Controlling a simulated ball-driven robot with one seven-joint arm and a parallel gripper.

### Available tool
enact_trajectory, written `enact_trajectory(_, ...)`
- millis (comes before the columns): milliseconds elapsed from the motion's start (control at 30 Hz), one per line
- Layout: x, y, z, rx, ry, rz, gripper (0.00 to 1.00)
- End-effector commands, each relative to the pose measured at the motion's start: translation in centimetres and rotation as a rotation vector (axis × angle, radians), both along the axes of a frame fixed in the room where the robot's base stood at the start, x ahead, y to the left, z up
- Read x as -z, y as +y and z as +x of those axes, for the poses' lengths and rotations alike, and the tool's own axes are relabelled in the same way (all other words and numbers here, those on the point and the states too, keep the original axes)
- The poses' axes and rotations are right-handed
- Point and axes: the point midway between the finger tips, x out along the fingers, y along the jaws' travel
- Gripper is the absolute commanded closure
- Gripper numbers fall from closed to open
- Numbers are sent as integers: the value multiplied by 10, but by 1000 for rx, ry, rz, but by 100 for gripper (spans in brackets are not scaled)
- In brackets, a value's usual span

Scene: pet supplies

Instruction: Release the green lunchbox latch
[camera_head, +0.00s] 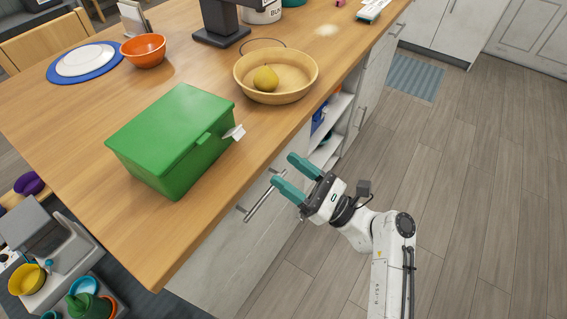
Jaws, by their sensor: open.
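The green lunchbox (170,142) stands on the wooden table, near its front edge, with its lid down. A small white latch (234,133) sticks out from its right side, near the lid's edge. My gripper (288,174) is open and empty, with teal fingers pointing left toward the lunchbox. It is beyond the table's edge, in front of the cabinet drawers, to the right of and lower in the picture than the latch. A clear gap separates the fingers from the latch. The lunchbox's far sides are hidden.
A tan bowl (242,86) holding a yellow pear (265,78) stands behind the latch. A black stand (221,32), an orange bowl (143,51) and a blue plate (56,70) are farther back. A drawer handle (262,203) juts out below the table edge, near my gripper.

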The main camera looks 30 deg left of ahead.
Motion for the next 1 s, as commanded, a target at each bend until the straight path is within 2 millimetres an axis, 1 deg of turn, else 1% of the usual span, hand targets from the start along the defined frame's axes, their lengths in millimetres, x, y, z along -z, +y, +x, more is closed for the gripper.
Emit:
enact_trajectory(33,-11,1,-1,-3,-3,-15,43)
enact_trajectory(200,-36,2,-3,-15,-9,-136,43)
enact_trajectory(300,-47,0,-3,-15,-9,-224,43)
enact_trajectory(467,-56,-6,-2,-8,-1,-338,43)
enact_trajectory(600,-55,-10,0,-1,6,-387,43)
enact_trajectory(667,-54,-8,0,-1,7,-394,43)
enact_trajectory(767,-54,0,0,-1,7,-396,43)
enact_trajectory(833,-54,9,0,-1,7,-395,43)
enact_trajectory(1000,-54,40,0,-3,7,-394,43)
